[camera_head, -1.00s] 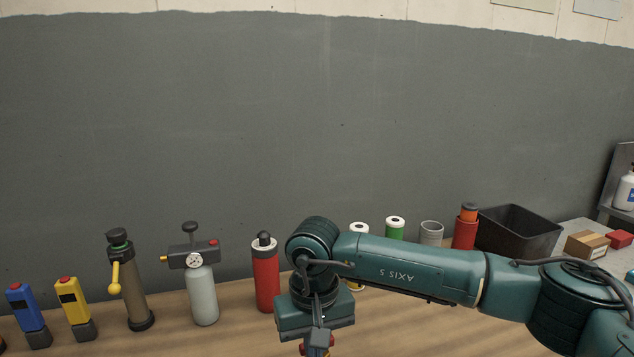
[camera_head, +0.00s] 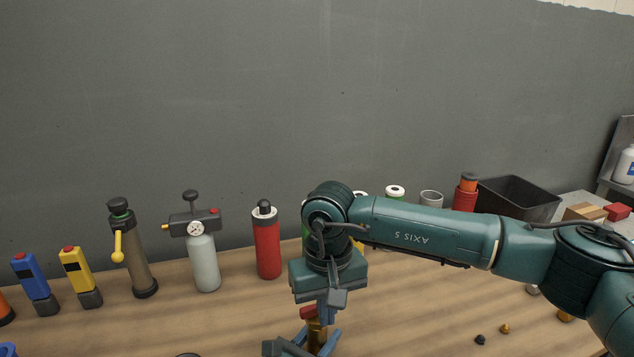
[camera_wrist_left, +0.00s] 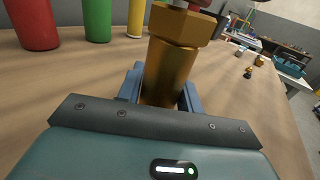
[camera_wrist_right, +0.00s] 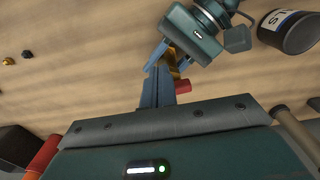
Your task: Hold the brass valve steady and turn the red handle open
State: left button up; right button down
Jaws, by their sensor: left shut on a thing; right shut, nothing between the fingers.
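The brass valve (camera_head: 316,332) stands upright on the wooden table near the bottom of the head view. It fills the middle of the left wrist view (camera_wrist_left: 168,72), hex collar on top. My left gripper (camera_wrist_left: 160,88) is shut on its body, blue fingers on either side. The red handle (camera_head: 308,312) is at the valve's top and points left in the head view; it also shows in the right wrist view (camera_wrist_right: 183,86). My right gripper (camera_wrist_right: 158,88) is shut and empty, its fingers close beside the handle; I cannot tell whether they touch. The left gripper's lower parts are cut off in the head view.
A red canister (camera_head: 267,245), a grey sprayer bottle (camera_head: 203,262) and several other tools line the table's back. A black bin (camera_head: 518,197) stands at the back right. Small dark and brass bits (camera_head: 505,328) lie at right.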

jog(key=shift+w+d, duration=0.25)
jog(key=shift+d, duration=0.05)
jog(key=shift+s+d, duration=0.1)
jog(key=shift+d, duration=0.05)
dwell(0.4)
notch_tip(320, 180, up, 6)
jog(key=shift+s, duration=0.2)
dwell(0.5)
jog(key=shift+d, duration=0.1)
jog(key=shift+s+a+f, duration=0.25)
jog(key=shift+a+f, duration=0.3)
jog(key=shift+f, duration=0.45)
jog(key=shift+s+a+f, duration=0.25)
jog(key=shift+a+f, duration=0.3)
jog(key=shift+f, duration=0.45)
jog(key=shift+s+a+f, duration=0.25)
jog(key=shift+a+f, duration=0.3)
jog(key=shift+f, duration=0.45)
